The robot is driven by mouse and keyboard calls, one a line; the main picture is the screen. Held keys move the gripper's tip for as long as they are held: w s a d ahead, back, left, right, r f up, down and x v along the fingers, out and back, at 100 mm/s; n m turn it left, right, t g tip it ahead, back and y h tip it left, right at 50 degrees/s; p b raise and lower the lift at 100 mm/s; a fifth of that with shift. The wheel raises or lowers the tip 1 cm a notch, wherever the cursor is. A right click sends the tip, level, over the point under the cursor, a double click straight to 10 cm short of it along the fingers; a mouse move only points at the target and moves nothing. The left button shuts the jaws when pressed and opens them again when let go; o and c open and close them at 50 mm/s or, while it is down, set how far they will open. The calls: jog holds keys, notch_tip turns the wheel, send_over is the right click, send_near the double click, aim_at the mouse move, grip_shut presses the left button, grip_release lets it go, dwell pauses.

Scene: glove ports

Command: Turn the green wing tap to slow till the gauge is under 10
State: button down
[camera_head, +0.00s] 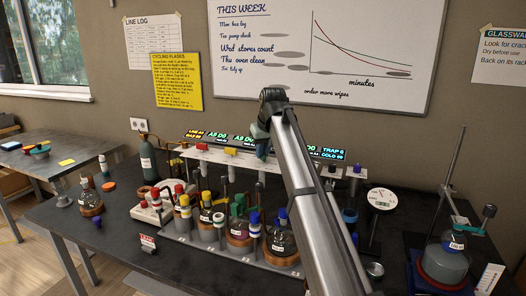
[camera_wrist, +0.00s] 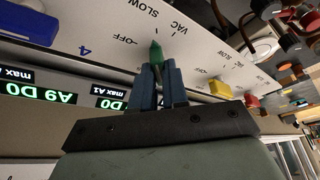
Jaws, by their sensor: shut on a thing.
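The green wing tap (camera_wrist: 156,52) sits on the white panel (camera_wrist: 90,30) in the wrist view, with OFF, SLOW and VAC printed around it. My gripper (camera_wrist: 158,72) has its blue fingers shut on the tap, with the tap's green end showing past the fingertips. Its exact setting is hard to tell. In the head view my gripper (camera_head: 262,150) is at the rack's top panel (camera_head: 222,157), and the green tap is hidden there.
A blue tap (camera_wrist: 28,22) and a yellow tap (camera_wrist: 220,88) flank the green one. Lit displays (camera_head: 215,137) run behind the panel. Capped bottles (camera_head: 239,222) crowd the bench below. A stand with a flask (camera_head: 445,260) is at the right.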

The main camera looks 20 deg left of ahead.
jog(key=shift+m, duration=0.6)
jog(key=shift+h, duration=0.3)
jog(key=c, duration=1.1)
grip_release()
jog(key=shift+c, duration=0.2)
jog(key=shift+r, duration=0.1)
jog(key=v, duration=1.3)
jog(key=shift+s+r, duration=0.25)
jog(key=shift+s, duration=0.05)
